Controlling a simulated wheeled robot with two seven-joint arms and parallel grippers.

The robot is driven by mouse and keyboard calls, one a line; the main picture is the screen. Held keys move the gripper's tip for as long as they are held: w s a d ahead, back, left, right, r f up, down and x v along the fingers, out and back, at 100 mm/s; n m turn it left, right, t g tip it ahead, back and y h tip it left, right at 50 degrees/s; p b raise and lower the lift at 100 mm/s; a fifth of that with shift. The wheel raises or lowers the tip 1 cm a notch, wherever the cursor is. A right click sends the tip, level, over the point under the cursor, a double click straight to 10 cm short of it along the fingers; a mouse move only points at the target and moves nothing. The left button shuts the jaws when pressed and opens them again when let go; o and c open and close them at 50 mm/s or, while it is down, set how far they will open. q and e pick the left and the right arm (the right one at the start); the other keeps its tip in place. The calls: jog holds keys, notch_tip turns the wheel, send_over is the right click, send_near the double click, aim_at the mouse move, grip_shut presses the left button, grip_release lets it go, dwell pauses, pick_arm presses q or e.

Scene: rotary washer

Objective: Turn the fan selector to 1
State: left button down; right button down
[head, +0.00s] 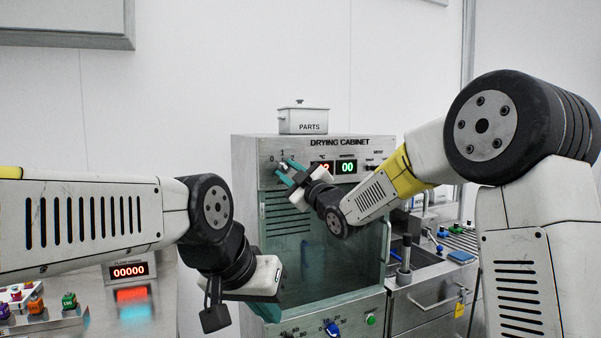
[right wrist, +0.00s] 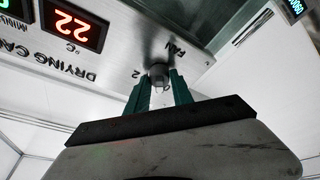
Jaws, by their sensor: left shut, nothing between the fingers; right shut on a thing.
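The fan selector is a small grey knob (right wrist: 158,72) on the drying cabinet's (head: 245,155) front panel, at the upper left of the cabinet in the head view. Marks 0, 1 and 2 stand around it in the head view. My right gripper (head: 284,174) is shut on the knob; its two teal fingers sit on either side of it in the right wrist view (right wrist: 159,82). That view is upside down, with FAN and a 2 near the knob. I cannot tell which mark the knob points to. My left gripper (head: 215,310) is shut and empty, low in front of the cabinet.
A red display (right wrist: 74,24) reads 22 beside the knob. A white PARTS box (head: 304,120) stands on the cabinet. A counter with a sink (head: 425,270) is at the right. A machine with a 00000 display (head: 129,271) is at the lower left.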

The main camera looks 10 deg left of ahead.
jog(key=m+t+h, duration=0.1)
jog(key=m, duration=0.3)
jog(key=m+t+h, duration=0.1)
jog(key=m, duration=0.3)
jog(key=shift+a, duration=0.1)
jog(key=shift+f+m+t+h, duration=0.1)
jog(key=shift+m+t+h, duration=0.2)
jog(key=shift+t, duration=0.1)
jog(key=c, duration=1.1)
grip_release()
jog(key=shift+s, duration=0.1)
jog(key=v, duration=0.7)
jog(key=shift+s+d, duration=0.25)
jog(key=shift+s, duration=0.05)
jog(key=shift+d, duration=0.1)
